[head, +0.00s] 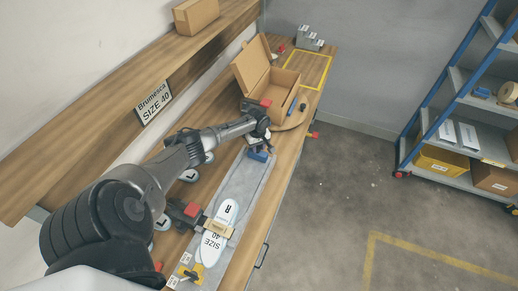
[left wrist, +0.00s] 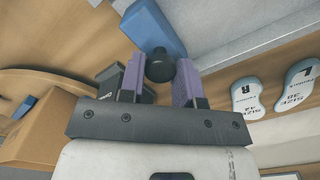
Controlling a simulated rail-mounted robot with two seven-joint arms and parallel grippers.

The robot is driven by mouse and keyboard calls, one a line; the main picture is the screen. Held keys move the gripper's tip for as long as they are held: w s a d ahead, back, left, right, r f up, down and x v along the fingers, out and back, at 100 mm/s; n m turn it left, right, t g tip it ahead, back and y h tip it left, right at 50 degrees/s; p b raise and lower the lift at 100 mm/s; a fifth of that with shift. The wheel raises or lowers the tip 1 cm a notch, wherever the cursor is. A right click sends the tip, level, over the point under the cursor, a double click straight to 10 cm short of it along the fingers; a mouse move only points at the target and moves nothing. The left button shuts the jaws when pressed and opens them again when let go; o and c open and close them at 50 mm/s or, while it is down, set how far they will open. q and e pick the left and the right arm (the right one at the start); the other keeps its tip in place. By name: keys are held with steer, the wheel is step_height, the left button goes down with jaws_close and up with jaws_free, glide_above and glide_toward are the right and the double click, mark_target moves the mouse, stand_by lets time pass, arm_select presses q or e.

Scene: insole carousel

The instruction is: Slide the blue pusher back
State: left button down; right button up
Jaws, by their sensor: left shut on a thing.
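The blue pusher (head: 258,155) sits at the far end of the grey track (head: 235,180) on the wooden bench. In the left wrist view the blue pusher (left wrist: 152,28) shows at the top as a blue block with a round black knob (left wrist: 160,67). My left gripper (left wrist: 162,82) has its purple fingers on either side of this knob and is shut on it. In the head view my left gripper (head: 261,143) is partly hidden by its own wrist. A white insole marked R, size 40 (head: 228,215) lies at the near part of the track.
An open cardboard box (head: 286,88) stands beyond the pusher. Grey-and-white insoles (head: 190,175) lie left of the track, partly behind my arm. A wooden block (head: 217,228) and a yellow plate (head: 184,279) are at the near end. The floor to the right is clear up to the blue shelf rack (head: 455,95).

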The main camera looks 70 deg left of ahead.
arm_select(q)
steer(key=c, duration=1.3)
jaws_free()
steer(key=shift+a+f, duration=0.1)
steer(key=shift+f, duration=0.05)
steer(key=o, duration=0.3)
steer(key=shift+w+a, duration=0.1)
steer(key=shift+w, duration=0.1)
steer(key=shift+o, duration=1)
step_height(320, 180, up, 14)
steer(key=p, duration=0.1)
